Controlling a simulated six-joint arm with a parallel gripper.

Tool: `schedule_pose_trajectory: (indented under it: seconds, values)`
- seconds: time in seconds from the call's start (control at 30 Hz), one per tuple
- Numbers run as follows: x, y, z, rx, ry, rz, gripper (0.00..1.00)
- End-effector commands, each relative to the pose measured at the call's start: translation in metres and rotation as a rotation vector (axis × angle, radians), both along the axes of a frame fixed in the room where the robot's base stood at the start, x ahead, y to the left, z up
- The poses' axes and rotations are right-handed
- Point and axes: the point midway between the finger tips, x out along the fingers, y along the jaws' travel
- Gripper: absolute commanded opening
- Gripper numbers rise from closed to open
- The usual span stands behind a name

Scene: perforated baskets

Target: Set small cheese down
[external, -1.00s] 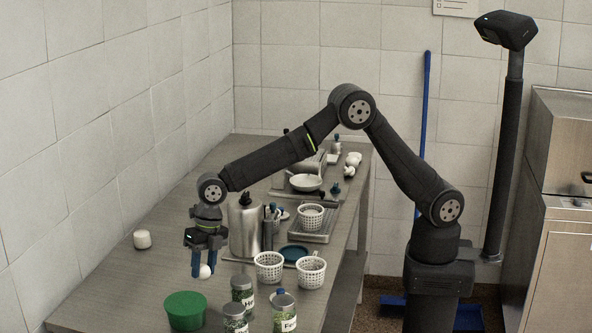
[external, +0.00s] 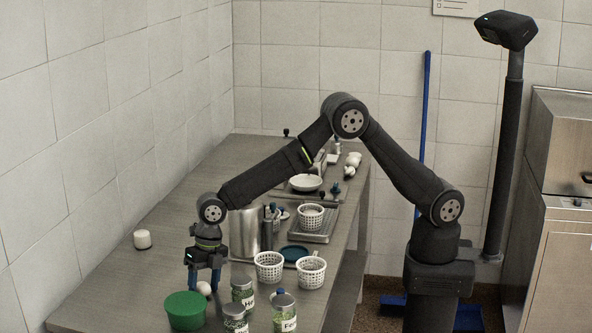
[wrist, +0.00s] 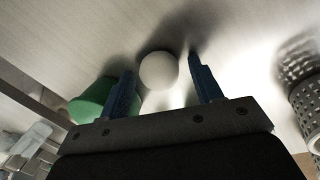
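The small cheese, a white ball (external: 203,288), is on the metal table just behind the green tub. In the wrist view the white ball (wrist: 158,70) sits between my two blue fingers, with a gap showing on each side. My gripper (external: 203,282) points down, low over the table, with its fingers on either side of the ball; it also shows in the wrist view (wrist: 161,66). It is open and appears clear of the ball. The ball's lower edge is partly hidden by the tub in the external view.
A green tub (external: 185,309) stands close in front of my gripper. Jars (external: 243,291) and white perforated baskets (external: 268,267) stand to the right. A steel container (external: 244,235) is behind. Another white piece (external: 142,239) lies near the wall. The table to the left is clear.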

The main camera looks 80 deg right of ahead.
Motion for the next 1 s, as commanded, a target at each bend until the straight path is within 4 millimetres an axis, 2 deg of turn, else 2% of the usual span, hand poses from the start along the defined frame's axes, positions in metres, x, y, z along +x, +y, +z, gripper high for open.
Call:
schedule_pose_trajectory:
  seconds: [0.23, 0.37, 0.8, 1.0]
  values:
    - [0.000, 0.000, 0.001, 0.000, 0.000, 0.000, 0.59]
    - [0.000, -0.001, 0.010, 0.001, -0.002, 0.000, 0.59]
    - [-0.010, -0.018, 0.095, 0.001, -0.003, 0.001, 0.59]
    - [-0.013, -0.022, 0.116, -0.001, -0.001, 0.001, 0.59]
